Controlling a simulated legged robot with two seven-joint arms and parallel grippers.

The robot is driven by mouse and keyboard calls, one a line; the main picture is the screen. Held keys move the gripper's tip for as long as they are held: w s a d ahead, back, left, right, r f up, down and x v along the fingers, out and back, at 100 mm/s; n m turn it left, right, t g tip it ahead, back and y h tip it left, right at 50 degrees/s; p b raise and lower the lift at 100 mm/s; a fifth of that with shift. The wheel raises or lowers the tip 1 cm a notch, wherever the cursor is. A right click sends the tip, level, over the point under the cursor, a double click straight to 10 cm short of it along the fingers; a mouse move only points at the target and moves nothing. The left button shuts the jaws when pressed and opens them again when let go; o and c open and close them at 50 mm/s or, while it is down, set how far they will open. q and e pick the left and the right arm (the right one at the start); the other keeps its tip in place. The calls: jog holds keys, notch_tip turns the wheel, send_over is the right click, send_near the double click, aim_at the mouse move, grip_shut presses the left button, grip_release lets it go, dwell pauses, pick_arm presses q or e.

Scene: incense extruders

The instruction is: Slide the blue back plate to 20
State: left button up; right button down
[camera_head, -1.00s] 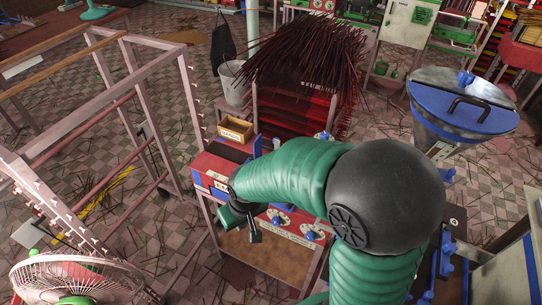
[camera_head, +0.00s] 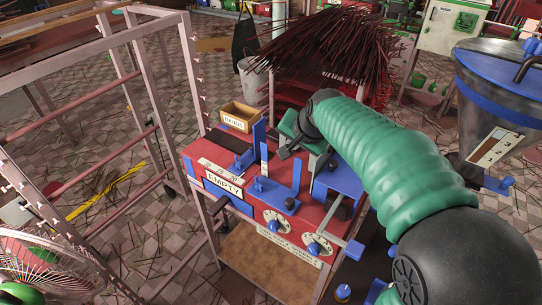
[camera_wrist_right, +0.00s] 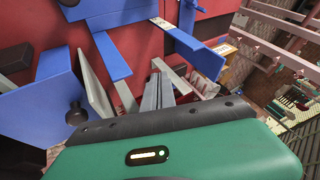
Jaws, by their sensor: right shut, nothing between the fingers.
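A red machine table (camera_head: 213,150) carries several blue plates. An upright blue plate (camera_head: 258,135) stands toward its back, near a pale strip (camera_head: 264,158). Another upright blue plate (camera_head: 296,176) rises nearer the front, beside a low blue block (camera_head: 268,190). I cannot read a scale number at either. My right gripper (camera_head: 283,153) is just right of the back upright plate, apart from it, shut and empty. In the right wrist view its grey fingers (camera_wrist_right: 157,92) point at the red table, near blue plates (camera_wrist_right: 108,50) and a pale strip (camera_wrist_right: 122,92). My left gripper is not in view.
An "EMPTY" sign (camera_head: 224,184) and dials (camera_head: 275,222) are on the machine's front. A small wooden box (camera_head: 238,118) sits at its back left. A pink rack (camera_head: 140,130) stands left, a fan (camera_head: 40,265) lower left, and a metal hopper (camera_head: 490,125) right.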

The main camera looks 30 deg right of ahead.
jog(key=b+x, duration=0.1)
jog(key=x, duration=0.2)
jog(key=a+b+x, duration=0.1)
jog(key=x, duration=0.2)
jog(key=b+x, duration=0.1)
jog(key=x, duration=0.2)
jog(key=shift+w+a+f, duration=0.1)
jog(key=shift+a+f, duration=0.2)
jog(key=shift+f, duration=0.05)
jog(key=w, duration=0.3)
jog(key=shift+w+a+b, duration=0.1)
jog(key=shift+w+b, duration=0.15)
jog(key=shift+b, duration=0.15)
jog(key=shift+w+a+r, duration=0.1)
jog(key=shift+w+a, duration=0.05)
jog(key=shift+a+r, duration=0.25)
jog(key=shift+a, duration=0.05)
jog(key=shift+w+a, duration=0.15)
jog(key=shift+w, duration=0.4)
